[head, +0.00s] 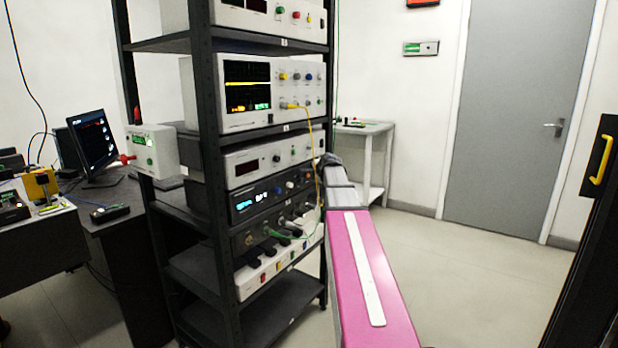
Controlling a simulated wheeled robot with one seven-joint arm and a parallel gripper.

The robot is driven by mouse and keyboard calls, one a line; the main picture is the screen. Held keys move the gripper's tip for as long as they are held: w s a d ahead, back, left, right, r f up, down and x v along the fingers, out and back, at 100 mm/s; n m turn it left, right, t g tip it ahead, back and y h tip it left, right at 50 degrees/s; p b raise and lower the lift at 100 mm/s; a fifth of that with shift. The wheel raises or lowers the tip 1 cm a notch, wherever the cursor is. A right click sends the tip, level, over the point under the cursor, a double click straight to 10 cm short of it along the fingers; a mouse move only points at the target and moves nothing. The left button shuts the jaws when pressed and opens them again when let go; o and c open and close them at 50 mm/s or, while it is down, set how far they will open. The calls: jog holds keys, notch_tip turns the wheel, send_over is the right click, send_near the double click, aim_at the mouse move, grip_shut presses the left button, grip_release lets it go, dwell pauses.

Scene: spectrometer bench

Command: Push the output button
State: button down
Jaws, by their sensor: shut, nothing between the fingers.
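A rack holds several instruments with front panels facing right. A black unit (272,196) with a lit cyan display has small knobs and buttons. I cannot read their labels, so I cannot tell which one is the output button. My arm reaches forward from the lower right toward the rack's right side. The dark end at my gripper (326,160) is beside the right edge of the white unit with a dark red display (246,168). My gripper looks shut and empty. Its fingertips are mostly hidden, and I cannot tell whether they touch a panel.
An oscilloscope (248,88) with a yellow cable stands above. A white box (153,150) hangs on the rack's left side. A desk (105,222) stands left. Floor is free toward the door (510,120).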

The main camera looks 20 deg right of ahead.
jog(key=shift+w+a, duration=0.15)
jog(key=shift+w, duration=0.05)
dwell(0.4)
jog(key=shift+s, duration=0.15)
jog(key=shift+s+d, duration=0.3)
jog(key=shift+s+d, duration=0.95)
jog(key=shift+s, duration=0.25)
jog(key=shift+s+d, duration=0.9)
jog(key=shift+s, duration=0.25)
